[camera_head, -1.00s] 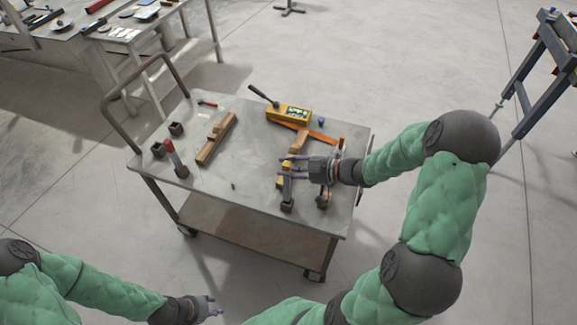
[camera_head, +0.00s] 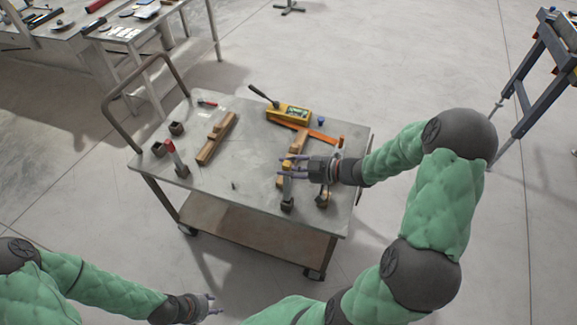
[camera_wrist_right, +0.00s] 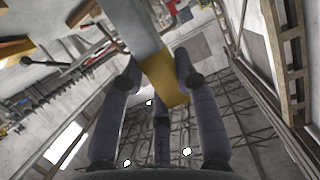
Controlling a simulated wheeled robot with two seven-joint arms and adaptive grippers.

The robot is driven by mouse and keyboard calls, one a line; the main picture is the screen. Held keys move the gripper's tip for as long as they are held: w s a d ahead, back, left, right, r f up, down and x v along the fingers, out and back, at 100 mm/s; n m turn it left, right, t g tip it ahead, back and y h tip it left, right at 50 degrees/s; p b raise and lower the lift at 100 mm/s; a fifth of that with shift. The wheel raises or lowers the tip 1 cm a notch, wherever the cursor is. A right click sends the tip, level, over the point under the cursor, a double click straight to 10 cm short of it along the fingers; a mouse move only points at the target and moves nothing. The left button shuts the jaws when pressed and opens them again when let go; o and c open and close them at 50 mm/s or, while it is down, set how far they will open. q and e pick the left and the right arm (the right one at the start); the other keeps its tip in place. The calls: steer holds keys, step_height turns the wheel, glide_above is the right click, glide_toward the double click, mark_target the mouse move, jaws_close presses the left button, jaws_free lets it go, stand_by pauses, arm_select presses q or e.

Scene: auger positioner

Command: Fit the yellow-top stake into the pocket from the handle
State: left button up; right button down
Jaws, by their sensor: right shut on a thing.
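The yellow-top stake (camera_head: 287,185) is upright at the near right part of the cart top. My right gripper (camera_head: 287,170) is shut on it near its yellow end, with the arm coming in from the right. In the right wrist view the stake's grey shaft (camera_wrist_right: 140,35) and yellow end (camera_wrist_right: 167,85) lie between the fingers (camera_wrist_right: 155,85). A dark square pocket (camera_head: 287,206) is at the stake's lower end; whether the stake is inside it or just above, I cannot tell. My left gripper (camera_head: 212,304) is open and empty, off the cart's near side.
The cart top (camera_head: 245,165) has a bent handle (camera_head: 146,85) at left. Wooden blocks (camera_head: 215,140), a yellow box (camera_head: 289,112) and an orange bar (camera_head: 318,134) lie on top.

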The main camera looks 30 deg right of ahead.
mark_target(289, 179)
steer(key=shift+p, duration=0.4)
steer(key=shift+f+b, duration=1.55)
steer(key=shift+f, duration=1.5)
stand_by(0.4)
steer(key=c, duration=0.8)
jaws_free()
steer(key=shift+c, duration=0.2)
steer(key=shift+s+d, duration=0.1)
steer(key=v, duration=1.1)
steer(key=shift+s+d, duration=0.2)
steer(key=shift+s, duration=0.1)
